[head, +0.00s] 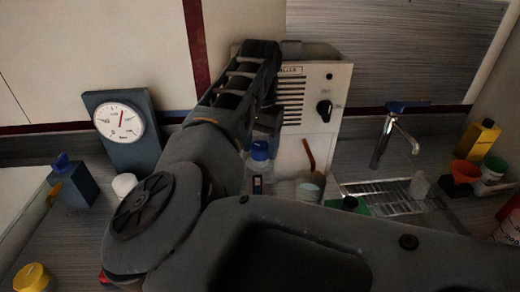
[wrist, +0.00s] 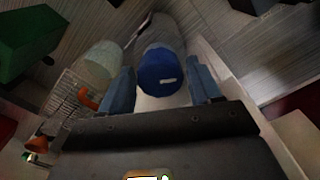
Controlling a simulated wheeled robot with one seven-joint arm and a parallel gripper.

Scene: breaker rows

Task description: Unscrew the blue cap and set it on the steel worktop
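The blue cap (wrist: 160,72) sits on top of a clear bottle (wrist: 160,33), seen from above in the wrist view. In the head view the blue cap (head: 259,150) shows just below my gripper (head: 266,122), and the bottle's lower part is partly visible. In the wrist view my gripper (wrist: 163,88) has its two blue-grey fingers on either side of the cap. There is a visible gap to each finger, so the gripper looks open around or just above the cap. The steel worktop (head: 85,228) shows at the left in the head view.
A white panel box (head: 318,110) with a black knob stands behind the bottle. A jar (head: 309,188) with a reddish handle stands to its right. A white cup (head: 124,185) and a gauge (head: 120,122) are at the left. A tap (head: 390,140) and drain rack (head: 385,197) are at the right.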

